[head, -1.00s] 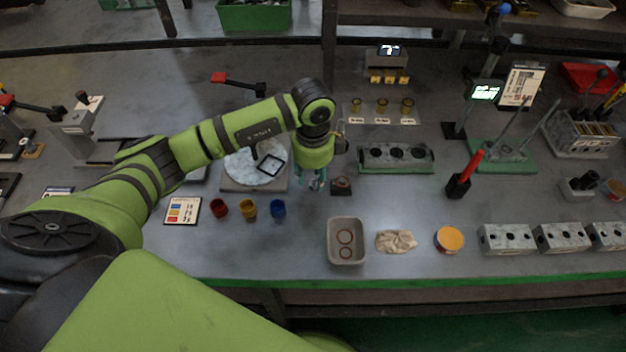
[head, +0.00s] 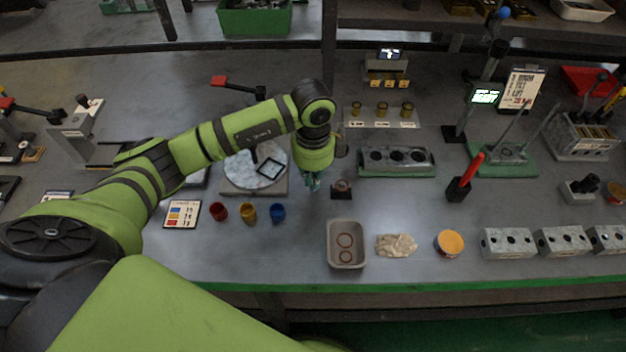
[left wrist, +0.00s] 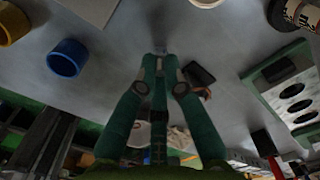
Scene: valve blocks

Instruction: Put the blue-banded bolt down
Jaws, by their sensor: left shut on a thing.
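My left gripper (head: 312,183) points down over the bench, between the round pale plate (head: 256,166) and a small dark block (head: 341,188). In the left wrist view its green fingers (left wrist: 160,66) come together on a small greyish thing at the tips. This may be the blue-banded bolt; it is mostly hidden and I cannot make out a blue band. A blue cup (head: 278,213) stands front left of the gripper, and it shows in the left wrist view (left wrist: 67,58). A yellow cup (head: 248,213) and a red cup (head: 220,212) stand left of it. My right gripper is not in view.
A colour-striped card (head: 182,214) lies left of the cups. A grey tray (head: 331,246) with reddish rings, a crumpled cloth (head: 396,245) and an orange-topped tub (head: 450,242) sit near the front edge. A three-hole block (head: 396,158) stands right. Bench below the gripper is clear.

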